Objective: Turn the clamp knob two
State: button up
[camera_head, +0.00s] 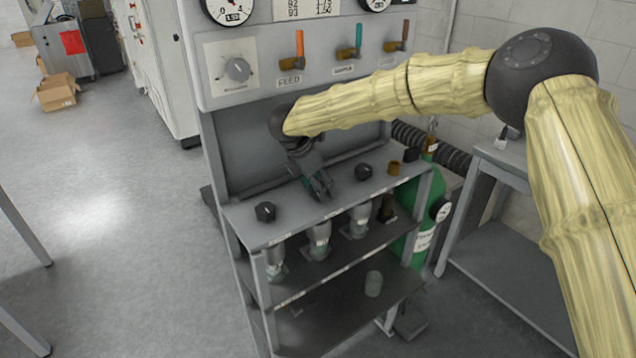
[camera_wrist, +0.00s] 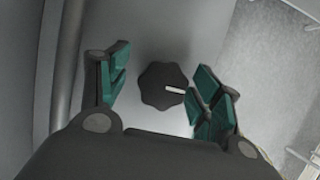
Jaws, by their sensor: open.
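A black lobed knob with a white pointer mark, clamp knob two by its middle place in the row, shows in the wrist view (camera_wrist: 158,84). The mark points right. My gripper (camera_wrist: 164,86) is open, its green-padded fingers on either side of the knob. A gap shows at the left finger; the right finger looks close, and I cannot tell if it touches. In the head view my gripper (camera_head: 319,186) points down over the shelf top (camera_head: 290,222), hiding the knob under it. Similar black knobs sit to its left (camera_head: 265,211) and right (camera_head: 363,172).
The panel behind has a dial (camera_head: 238,70) and several valve levers, including an orange one (camera_head: 299,45). A green gas bottle (camera_head: 427,237) stands at the right, beside a grey table (camera_head: 505,200). Open floor lies left.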

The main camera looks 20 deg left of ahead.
jog(key=shift+w, duration=0.15)
jog(key=shift+s+r, duration=0.35)
jog(key=shift+s, duration=0.15)
jog(key=shift+c, duration=0.2)
jog(key=shift+s+r, duration=0.25)
jog(key=shift+s, duration=0.1)
jog(key=c, duration=0.7)
jog(key=shift+w+a+f, duration=0.1)
jog(key=shift+w+f, duration=0.15)
jog(key=shift+f, duration=0.05)
jog(key=shift+c, duration=1.4)
